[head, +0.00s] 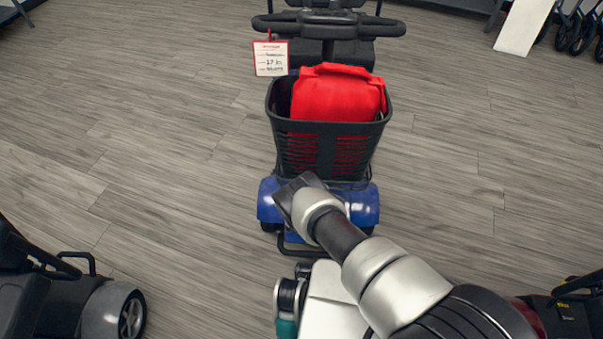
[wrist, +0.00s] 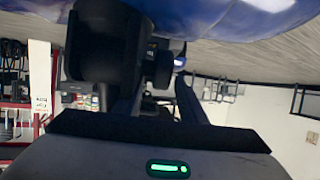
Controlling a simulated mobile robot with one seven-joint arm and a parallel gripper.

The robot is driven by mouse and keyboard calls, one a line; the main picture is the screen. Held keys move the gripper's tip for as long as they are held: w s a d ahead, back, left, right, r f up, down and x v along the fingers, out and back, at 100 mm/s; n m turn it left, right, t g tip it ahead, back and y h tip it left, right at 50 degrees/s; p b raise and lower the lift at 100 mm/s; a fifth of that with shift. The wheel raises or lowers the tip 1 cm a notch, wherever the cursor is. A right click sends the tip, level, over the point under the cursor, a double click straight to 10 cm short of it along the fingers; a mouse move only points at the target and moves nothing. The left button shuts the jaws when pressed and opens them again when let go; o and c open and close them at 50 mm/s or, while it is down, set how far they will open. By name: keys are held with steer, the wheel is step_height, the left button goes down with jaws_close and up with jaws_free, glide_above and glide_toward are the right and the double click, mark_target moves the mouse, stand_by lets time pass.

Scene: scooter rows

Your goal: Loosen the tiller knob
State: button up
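The blue scooter (head: 268,202) stands ahead of me with its handlebar (head: 330,20) at the top of the head view. No tiller knob shows clearly there; the basket and my arm cover the front of the tiller. In the wrist view a thick black part (wrist: 100,45) fills the upper left under the blue body (wrist: 230,15). A small dark rounded piece (wrist: 163,68) sits on its right side; I cannot tell whether it is the knob. My gripper (head: 290,195) is low in front of the scooter, below the basket.
A black basket (head: 325,158) on the scooter holds a red bag (head: 338,95). A price tag (head: 270,58) hangs at the handlebar's left. Other scooters stand at lower left (head: 75,300) and lower right (head: 575,315). The wooden floor (head: 150,130) is clear on both sides.

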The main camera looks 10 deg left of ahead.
jaws_close()
steer(key=shift+w+r+g, duration=0.1)
steer(key=shift+r+g, duration=0.05)
steer(key=shift+g, duration=0.65)
jaws_free()
